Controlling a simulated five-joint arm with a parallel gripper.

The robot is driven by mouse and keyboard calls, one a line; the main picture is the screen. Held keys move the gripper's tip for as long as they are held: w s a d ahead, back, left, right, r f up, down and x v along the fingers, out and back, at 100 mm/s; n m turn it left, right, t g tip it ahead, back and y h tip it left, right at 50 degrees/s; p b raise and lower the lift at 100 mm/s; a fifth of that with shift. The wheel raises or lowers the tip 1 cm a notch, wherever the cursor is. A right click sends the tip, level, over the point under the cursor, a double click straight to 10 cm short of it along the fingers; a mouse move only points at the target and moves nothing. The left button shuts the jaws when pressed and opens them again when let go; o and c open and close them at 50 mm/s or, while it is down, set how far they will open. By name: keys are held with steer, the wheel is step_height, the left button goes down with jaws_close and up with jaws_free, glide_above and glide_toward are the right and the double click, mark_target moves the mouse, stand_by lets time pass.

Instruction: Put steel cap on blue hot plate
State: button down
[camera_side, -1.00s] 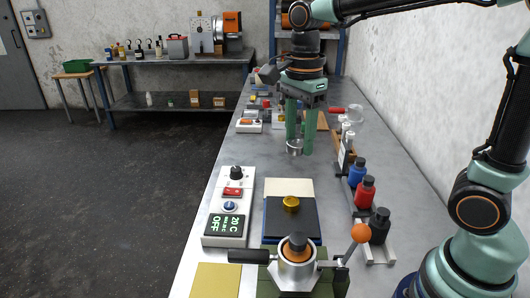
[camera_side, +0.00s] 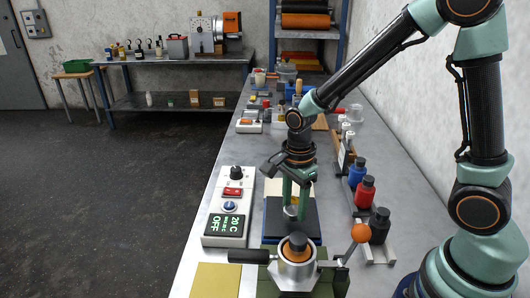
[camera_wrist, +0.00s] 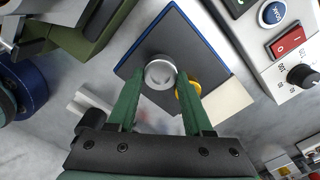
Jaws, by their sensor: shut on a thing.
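The steel cap (camera_side: 291,211) is a short, shiny round piece between my fingertips. It also shows in the wrist view (camera_wrist: 160,72). My gripper (camera_side: 295,205) points down and is shut on the cap, over the blue hot plate (camera_side: 274,219). The hot plate has a dark top with a blue edge, and it fills the middle of the wrist view (camera_wrist: 190,43). Whether the cap touches the plate's top I cannot tell. A gold-coloured cap (camera_wrist: 189,88) is close beside the steel cap in the wrist view; in the side view my gripper hides it.
A control box (camera_side: 228,208) reading OFF and 20 C stands left of the plate. A clamp-like fixture with a cup (camera_side: 295,262) stands in front. Blue, red and black bottles (camera_side: 366,188) stand at the right. The bench further back holds several items.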

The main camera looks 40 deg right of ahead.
steer(key=shift+f, duration=1.25)
steer(key=shift+f, duration=0.15)
steer(key=shift+c, duration=1.6)
jaws_free()
step_height(320, 180, up, 12)
step_height(320, 180, up, 5)
steer(key=n+t, duration=0.3)
steer(key=n, duration=0.5)
glide_above(295, 208)
steer(key=s+d, duration=0.2)
steer(key=s+r+n+t, duration=0.1)
steer(key=n, duration=0.2)
steer(key=s+d+r+n, duration=0.1)
steer(key=n, duration=0.3)
steer(key=s+d+n+t, duration=0.1)
steer(key=n, duration=0.3)
steer(key=shift+s+r+t, duration=0.3)
steer(key=shift+s+r, duration=0.05)
steer(key=shift+r, duration=0.05)
